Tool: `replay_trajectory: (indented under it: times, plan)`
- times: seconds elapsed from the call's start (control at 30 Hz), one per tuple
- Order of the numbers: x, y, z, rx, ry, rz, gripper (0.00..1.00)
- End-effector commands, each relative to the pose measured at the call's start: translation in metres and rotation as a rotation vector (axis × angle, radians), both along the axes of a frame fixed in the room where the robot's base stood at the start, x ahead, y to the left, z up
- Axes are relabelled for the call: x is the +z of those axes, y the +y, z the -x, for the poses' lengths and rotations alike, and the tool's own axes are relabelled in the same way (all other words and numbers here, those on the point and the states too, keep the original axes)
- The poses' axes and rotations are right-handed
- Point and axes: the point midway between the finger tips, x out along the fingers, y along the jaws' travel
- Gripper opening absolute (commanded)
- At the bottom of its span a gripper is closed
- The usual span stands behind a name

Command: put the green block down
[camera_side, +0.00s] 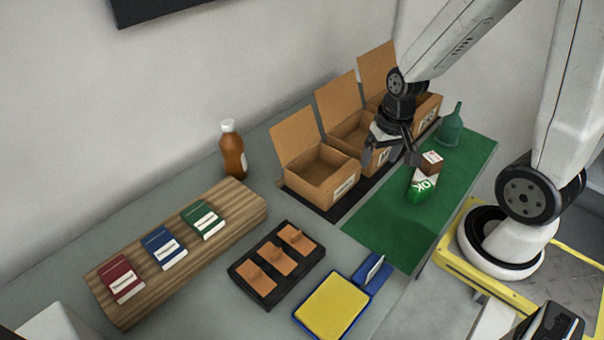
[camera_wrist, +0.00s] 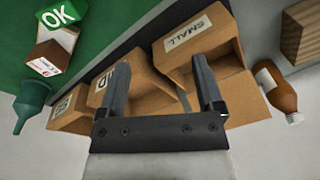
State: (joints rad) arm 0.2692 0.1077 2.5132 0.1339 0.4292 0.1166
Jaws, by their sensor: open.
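A block with a green face marked "OK" (camera_side: 422,189) rests on the green mat (camera_side: 384,222), with white and brown parts at its other end. In the wrist view, its green face (camera_wrist: 60,14) is at the upper left, partly cut off. Another green labelled block (camera_side: 203,219) lies on a wooden stand at the left. My gripper (camera_side: 392,158) is open and empty, above the mat's edge beside the middle box, left of the "OK" block. In the wrist view, my gripper (camera_wrist: 160,65) has its fingers apart over the cardboard boxes.
Open cardboard boxes, including the "SMALL" one (camera_wrist: 190,38), stand in a row behind the mat. A teal funnel-shaped bottle (camera_side: 450,127), brown bottle (camera_side: 233,152), wooden stand (camera_side: 249,200), black tray (camera_side: 242,272) and yellow pad (camera_side: 333,304) surround them. The mat's near half is clear.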

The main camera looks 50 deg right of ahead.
Motion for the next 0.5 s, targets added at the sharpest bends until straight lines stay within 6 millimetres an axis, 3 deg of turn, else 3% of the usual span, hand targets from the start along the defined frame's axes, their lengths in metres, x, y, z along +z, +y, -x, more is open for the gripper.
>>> replay_trajectory:
  times: [0.1, 0.5]
  plan:
    - [-0.008, -0.024, 0.01, -0.201, 0.046, -0.05, 0.85]
    - [-0.032, -0.086, 0.049, -0.835, 0.168, -0.239, 0.85]
